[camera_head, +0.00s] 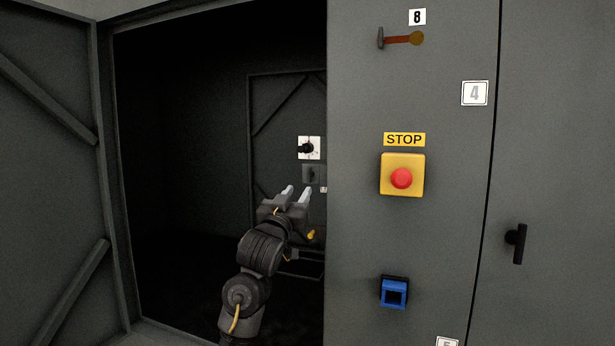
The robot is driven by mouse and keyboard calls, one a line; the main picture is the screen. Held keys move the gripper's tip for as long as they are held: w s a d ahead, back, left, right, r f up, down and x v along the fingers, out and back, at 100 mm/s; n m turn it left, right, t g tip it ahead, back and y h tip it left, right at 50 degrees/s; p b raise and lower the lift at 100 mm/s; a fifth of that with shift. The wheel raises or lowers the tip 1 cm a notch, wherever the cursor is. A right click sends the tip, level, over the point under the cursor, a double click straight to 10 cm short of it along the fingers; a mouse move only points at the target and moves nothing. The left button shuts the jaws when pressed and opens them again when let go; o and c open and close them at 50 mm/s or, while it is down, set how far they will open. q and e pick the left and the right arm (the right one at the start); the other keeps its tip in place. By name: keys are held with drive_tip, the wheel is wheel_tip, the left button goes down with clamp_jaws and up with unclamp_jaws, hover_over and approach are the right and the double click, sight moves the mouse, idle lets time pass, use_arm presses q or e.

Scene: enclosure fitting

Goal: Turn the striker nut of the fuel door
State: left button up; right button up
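My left gripper (298,192) reaches into the dark enclosure opening, its two pale fingers apart with nothing seen between them. Beyond the fingertips, a dark grey plate with a small dark fitting (312,175) sits on the inner back panel. Above it is a white square plate with a black knob (308,148). I cannot tell for sure which part is the striker nut or the fuel door. A small yellow-orange piece (310,235) shows just below the gripper; what it belongs to is unclear. My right gripper is not in view.
An open grey door (50,170) stands at the left. At the right, the front panel (350,240) carries a red STOP button (401,178), a blue square fitting (394,292) and a red-brown lever (400,39). A black handle (518,243) is farther right. The opening left of my arm looks clear.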

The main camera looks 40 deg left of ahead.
sight(311, 175)
use_arm(q)
drive_tip(key=p+x, duration=0.2)
drive_tip(key=x, duration=0.6)
drive_tip(key=shift+w+p, duration=0.3)
drive_tip(key=shift+p, duration=0.1)
drive_tip(key=shift+a, duration=0.1)
clamp_jaws()
